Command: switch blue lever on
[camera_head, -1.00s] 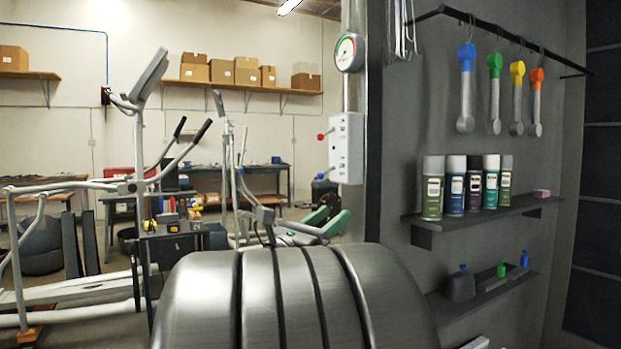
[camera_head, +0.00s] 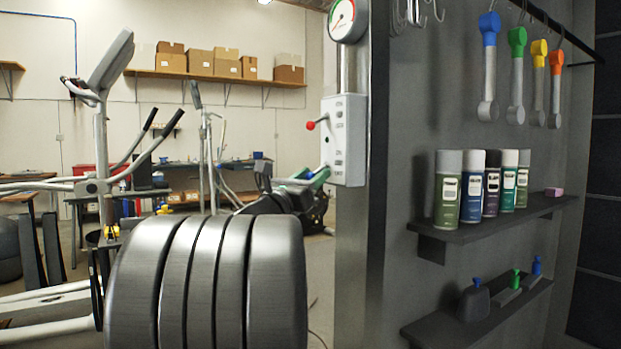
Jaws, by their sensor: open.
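A grey lever-shaped tool with a blue top (camera_head: 489,70) hangs from the dark rail at upper right. No blue lever shows on the pale control box (camera_head: 344,140) on the post. That box has a red-knobbed lever (camera_head: 316,123) sticking out at its left side. Green-topped (camera_head: 516,75), yellow-topped (camera_head: 539,85) and orange-topped (camera_head: 556,88) tools hang beside the blue one, apart from each other. I cannot make out my gripper in this view. A large dark ribbed shape fills the lower middle and hides what is behind it.
A round gauge (camera_head: 347,20) sits above the box. An elliptical machine (camera_head: 100,150) stands at left. Some floor shows between the ribbed shape and the dark panel (camera_head: 350,240).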

